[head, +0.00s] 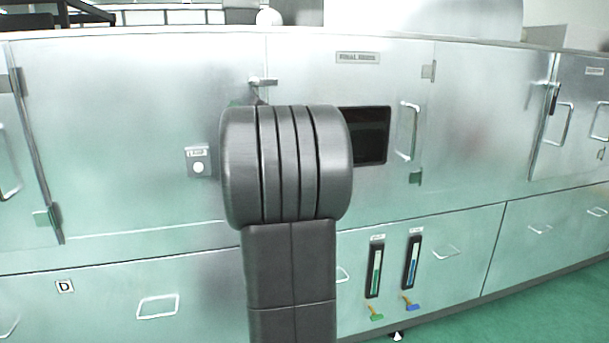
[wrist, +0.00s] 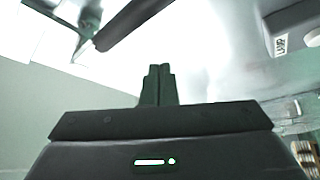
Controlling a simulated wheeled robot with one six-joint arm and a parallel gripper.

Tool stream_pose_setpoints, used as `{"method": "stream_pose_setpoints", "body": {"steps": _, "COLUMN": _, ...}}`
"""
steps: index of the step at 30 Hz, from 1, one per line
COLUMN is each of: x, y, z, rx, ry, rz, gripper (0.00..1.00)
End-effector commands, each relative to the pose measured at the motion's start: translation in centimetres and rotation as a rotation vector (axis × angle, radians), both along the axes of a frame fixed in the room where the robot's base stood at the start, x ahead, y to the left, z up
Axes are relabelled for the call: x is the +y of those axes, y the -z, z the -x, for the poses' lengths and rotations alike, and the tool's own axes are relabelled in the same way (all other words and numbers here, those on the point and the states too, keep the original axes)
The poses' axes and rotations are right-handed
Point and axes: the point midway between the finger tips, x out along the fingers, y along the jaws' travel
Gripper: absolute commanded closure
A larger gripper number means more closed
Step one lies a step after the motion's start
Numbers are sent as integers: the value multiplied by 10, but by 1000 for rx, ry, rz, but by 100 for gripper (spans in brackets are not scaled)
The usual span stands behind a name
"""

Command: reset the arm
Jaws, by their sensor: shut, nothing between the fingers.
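My gripper (wrist: 158,85) shows in the wrist view, its two dark fingers together in the middle with nothing between them. A bright, blurred metal surface lies beyond the fingertips. In the head view my dark arm rises in the centre, in front of the steel cabinet (head: 140,130). The gripper itself is hidden behind the arm there; only a small dark part shows above it.
The cabinet has doors with bar handles (head: 408,132), a dark window (head: 372,135), a lamp switch box (head: 199,162) and two level gauges (head: 375,268). Green and blue valve levers stick out below the gauges. Green floor (head: 530,305) is clear at lower right.

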Motion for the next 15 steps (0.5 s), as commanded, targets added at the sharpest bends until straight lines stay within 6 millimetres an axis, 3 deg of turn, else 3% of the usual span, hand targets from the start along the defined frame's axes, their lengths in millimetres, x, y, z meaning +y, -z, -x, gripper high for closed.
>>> {"method": "stream_pose_setpoints", "body": {"steps": 15, "x": 5, "y": -6, "z": 1, "rx": 28, "ry": 1, "rz": -93, "gripper": 100}}
